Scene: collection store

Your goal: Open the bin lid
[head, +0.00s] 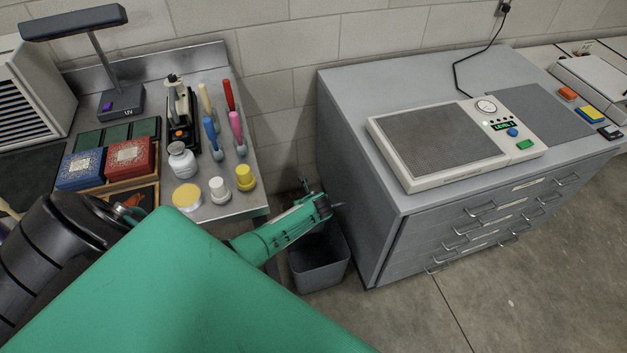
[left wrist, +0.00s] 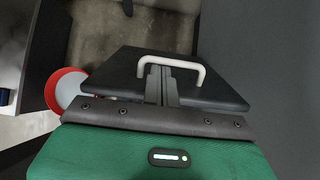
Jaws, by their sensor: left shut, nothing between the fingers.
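The grey bin (head: 318,278) stands on the floor between the bench and the drawer cabinet, partly behind my green arm. In the left wrist view a dark flat lid (left wrist: 115,72) with a pale U-shaped handle (left wrist: 172,57) fills the middle. My left gripper (left wrist: 161,75) is shut and empty. Its fingertips overlap the handle's span in that view; whether they touch it or the lid, I cannot tell. In the head view my arm hides most of the bin's top, so the lid's angle is unclear. My right gripper is not in view.
The grey drawer cabinet (head: 390,240) stands close on the bin's right. The bench (head: 225,205) with bottles and tools is close on its left. A red-rimmed round object (left wrist: 64,88) shows left of the lid. Open floor lies at right front.

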